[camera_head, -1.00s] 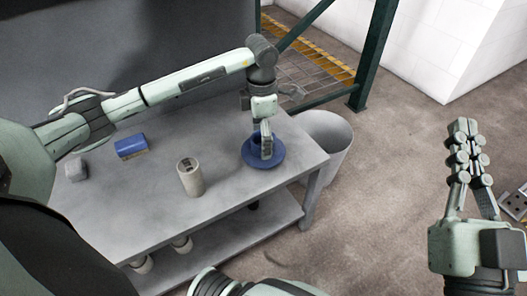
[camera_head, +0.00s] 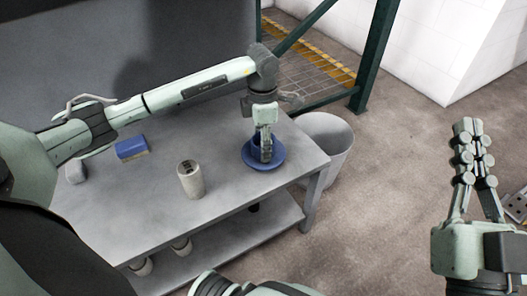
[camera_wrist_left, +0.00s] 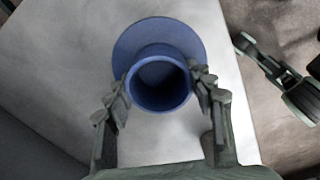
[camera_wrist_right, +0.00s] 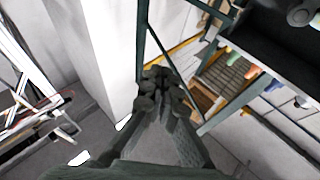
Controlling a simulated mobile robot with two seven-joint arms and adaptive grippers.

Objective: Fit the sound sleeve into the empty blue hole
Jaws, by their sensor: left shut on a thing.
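A blue sleeve (camera_wrist_left: 158,100), a short open tube, stands over a wide round blue flange (camera_head: 270,165) near the right end of the grey table. The flange also shows in the left wrist view (camera_wrist_left: 135,42). I cannot tell whether tube and flange are one piece, and any hole under them is hidden. My left gripper (camera_head: 265,150) points down and is shut on the tube, one finger on each side, as the left wrist view shows (camera_wrist_left: 158,90). My right gripper (camera_head: 467,135) is off to the right, away from the table, its fingers together and empty.
A beige cylinder with dark openings in its top (camera_head: 190,180) stands mid-table. A blue block (camera_head: 132,147) and a grey piece (camera_head: 76,171) lie at the left. A pale bin (camera_head: 338,150) stands by the table's right end. A green frame post (camera_head: 375,60) rises behind.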

